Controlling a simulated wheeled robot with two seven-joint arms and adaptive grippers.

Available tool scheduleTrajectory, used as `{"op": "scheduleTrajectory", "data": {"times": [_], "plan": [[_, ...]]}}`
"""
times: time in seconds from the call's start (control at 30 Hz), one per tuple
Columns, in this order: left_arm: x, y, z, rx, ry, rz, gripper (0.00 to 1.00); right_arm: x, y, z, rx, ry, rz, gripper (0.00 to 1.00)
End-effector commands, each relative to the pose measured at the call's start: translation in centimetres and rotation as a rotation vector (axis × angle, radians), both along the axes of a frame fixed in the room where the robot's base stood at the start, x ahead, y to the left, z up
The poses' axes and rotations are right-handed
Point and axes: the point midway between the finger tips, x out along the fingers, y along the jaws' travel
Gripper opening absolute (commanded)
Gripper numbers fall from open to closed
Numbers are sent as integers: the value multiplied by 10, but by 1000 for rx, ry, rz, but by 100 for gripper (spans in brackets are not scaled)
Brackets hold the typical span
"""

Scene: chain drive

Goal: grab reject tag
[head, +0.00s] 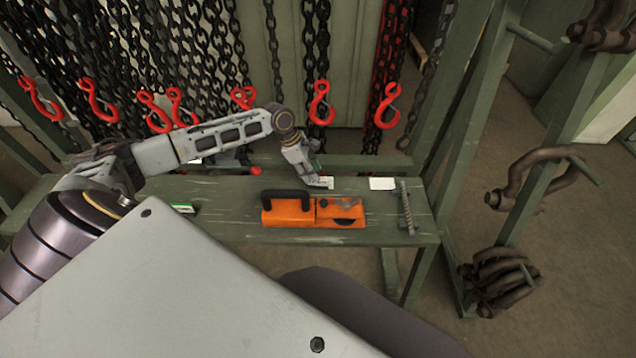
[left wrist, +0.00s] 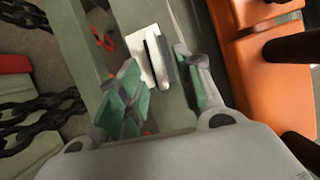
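A white tag (head: 326,182) with a dark strip lies on the green bench; I cannot read it, so I cannot tell if it is the reject tag. It also shows in the left wrist view (left wrist: 146,56), between and just beyond my fingertips. My left gripper (head: 317,178) is over the bench at this tag, behind the orange case. In the left wrist view, its green-padded fingers (left wrist: 160,80) stand apart with a gap between them. Whether they touch the tag is unclear. Another white card (head: 382,184) lies to the right. My right gripper is out of view.
An orange case (head: 290,212) with a black handle stands on the green bench (head: 230,232) in front of the gripper. A threaded rod (head: 407,207) lies at the right. Chains with red hooks (head: 321,102) hang behind. A green-and-white item (head: 183,207) lies at the left.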

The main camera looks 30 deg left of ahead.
Motion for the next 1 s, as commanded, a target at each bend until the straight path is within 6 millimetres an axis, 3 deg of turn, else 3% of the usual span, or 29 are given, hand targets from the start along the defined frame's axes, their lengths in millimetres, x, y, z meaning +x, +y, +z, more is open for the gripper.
{"op": "scheduleTrajectory", "data": {"times": [0.47, 1.0], "plan": [[12, -20, -39, 0, 1, 0, 36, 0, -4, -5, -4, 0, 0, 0], [12, -21, -41, 0, 0, 0, 34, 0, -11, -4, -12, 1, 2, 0]]}}
